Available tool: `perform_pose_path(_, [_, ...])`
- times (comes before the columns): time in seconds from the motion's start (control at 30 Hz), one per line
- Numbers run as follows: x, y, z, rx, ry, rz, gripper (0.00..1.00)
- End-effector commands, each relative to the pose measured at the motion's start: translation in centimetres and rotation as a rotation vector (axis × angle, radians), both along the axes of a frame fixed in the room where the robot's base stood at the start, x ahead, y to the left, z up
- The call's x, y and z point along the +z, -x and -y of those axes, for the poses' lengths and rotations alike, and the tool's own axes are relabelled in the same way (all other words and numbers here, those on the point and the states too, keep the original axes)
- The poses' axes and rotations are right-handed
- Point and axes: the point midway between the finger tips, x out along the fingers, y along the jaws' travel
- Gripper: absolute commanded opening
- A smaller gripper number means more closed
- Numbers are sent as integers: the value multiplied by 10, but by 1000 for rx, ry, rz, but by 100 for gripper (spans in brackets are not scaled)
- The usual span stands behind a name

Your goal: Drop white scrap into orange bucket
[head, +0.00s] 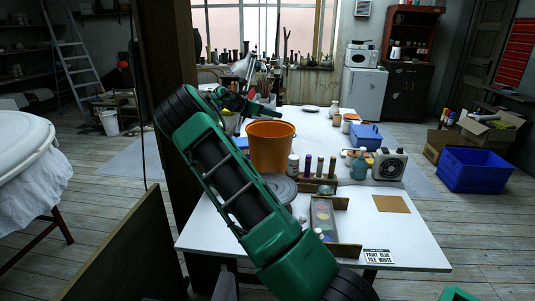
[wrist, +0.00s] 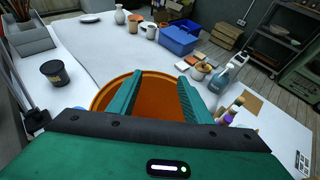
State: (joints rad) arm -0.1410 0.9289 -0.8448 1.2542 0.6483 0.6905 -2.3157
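The orange bucket (head: 270,147) stands upright on the white table. In the wrist view the bucket (wrist: 155,90) lies under my gripper, with its rim and part of its orange inside showing. My gripper (head: 266,106) is above the bucket's rim on its left side. In the wrist view the two green fingers of my gripper (wrist: 157,95) are wide apart with nothing between them. I cannot make out a white scrap in either view. The bucket's bottom is mostly hidden by my gripper.
The white table (head: 420,245) also holds a blue crate (head: 366,136), a grey fan-like box (head: 389,164), bottles and a grey disc (head: 281,188). A dark jar (wrist: 54,73) stands left of the bucket. Another blue crate (head: 474,170) is on the floor.

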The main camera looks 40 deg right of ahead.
Motion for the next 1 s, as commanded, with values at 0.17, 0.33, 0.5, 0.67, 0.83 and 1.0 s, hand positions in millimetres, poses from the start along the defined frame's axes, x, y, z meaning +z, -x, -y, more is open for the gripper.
perform_pose_path(0.17, [1,-1,-2,0,0,0,45])
perform_pose_path(0.33, [8,-4,-20,3,0,0,45])
perform_pose_path(0.5, [20,-8,-50,4,0,-1,45])
perform_pose_path(0.67, [30,-11,-76,3,0,-1,45])
perform_pose_path(0.83, [37,-13,-93,2,0,-1,45])
perform_pose_path(1.0, [40,-13,-99,-1,0,-1,45])
